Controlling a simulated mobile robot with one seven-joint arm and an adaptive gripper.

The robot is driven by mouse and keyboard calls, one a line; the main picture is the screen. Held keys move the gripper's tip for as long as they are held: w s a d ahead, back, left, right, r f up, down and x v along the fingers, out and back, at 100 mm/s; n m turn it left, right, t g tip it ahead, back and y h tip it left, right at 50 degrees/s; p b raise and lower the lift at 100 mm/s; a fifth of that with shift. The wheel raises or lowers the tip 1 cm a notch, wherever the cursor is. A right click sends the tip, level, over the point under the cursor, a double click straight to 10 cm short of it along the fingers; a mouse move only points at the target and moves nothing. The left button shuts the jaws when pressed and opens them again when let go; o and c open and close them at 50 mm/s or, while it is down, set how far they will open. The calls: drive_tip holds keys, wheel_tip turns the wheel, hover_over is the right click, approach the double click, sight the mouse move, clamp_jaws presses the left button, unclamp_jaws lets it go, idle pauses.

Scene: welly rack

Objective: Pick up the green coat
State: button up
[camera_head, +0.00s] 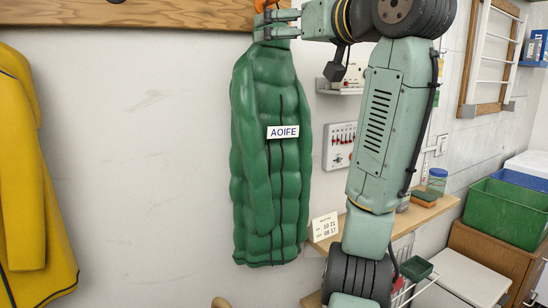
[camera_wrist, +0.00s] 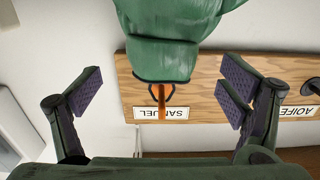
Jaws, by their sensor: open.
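The green coat (camera_head: 272,150) hangs against the wall in the head view, a padded coat with a white AOIFE tag on its front. My gripper (camera_head: 266,24) is at the top of the coat, beside the orange hook (camera_head: 262,5), its fingers partly covering the collar. In the wrist view, which looks upside down, the green coat's collar (camera_wrist: 165,55) sits between my two spread fingers, which stand apart from it on both sides. The coat's top meets an orange hook (camera_wrist: 161,105) by a plate reading SAMUEL (camera_wrist: 161,113). My gripper (camera_wrist: 163,88) is open and empty.
A wooden hook board (camera_head: 150,14) runs along the wall top; a plate reading AOIFE (camera_wrist: 298,112) is beside a dark hook. A yellow coat (camera_head: 30,180) hangs at left. A shelf (camera_head: 440,207), green crate (camera_head: 505,212) and white rack (camera_head: 492,50) stand right.

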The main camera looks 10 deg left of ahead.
sight(278, 25)
drive_tip(key=p+x, duration=0.3)
drive_tip(key=x, duration=0.3)
drive_tip(key=shift+a, duration=0.25)
drive_tip(key=shift+d, duration=0.1)
drive_tip(key=c, duration=2)
drive_tip(key=shift+c, duration=0.3)
drive_tip(key=shift+r, duration=0.15)
drive_tip(key=shift+r+b, duration=0.4)
drive_tip(key=shift+r, duration=0.3)
drive_tip(key=shift+b+v, duration=0.35)
drive_tip(key=shift+v, duration=0.4)
drive_tip(key=b+v, duration=0.5)
drive_tip(key=v, duration=1.1)
drive_tip(key=shift+s+d, duration=0.25)
